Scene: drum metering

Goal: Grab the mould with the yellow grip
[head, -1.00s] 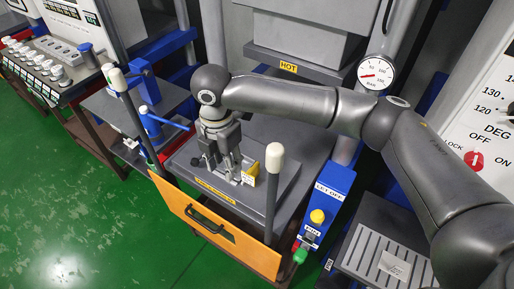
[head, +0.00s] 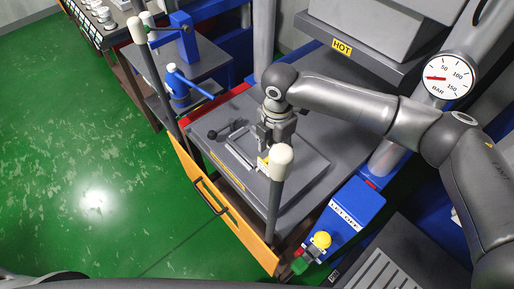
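The mould (head: 237,157) is a flat grey plate lying on the grey press platen (head: 305,172). Its yellow grip (head: 263,161) shows only as a small patch, partly hidden by my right gripper and a white-capped post. My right gripper (head: 264,146) points down, directly over or at the yellow grip. Its fingers are small and partly covered, so I cannot tell whether they are open, shut or touching the grip. My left gripper is not in view.
A white-capped post (head: 282,155) stands close in front of my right gripper. Another post (head: 137,30) stands at the left. An orange front panel (head: 225,210) edges the press. A hot upper block (head: 365,50) hangs behind. A blue control box (head: 345,212) is at the right.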

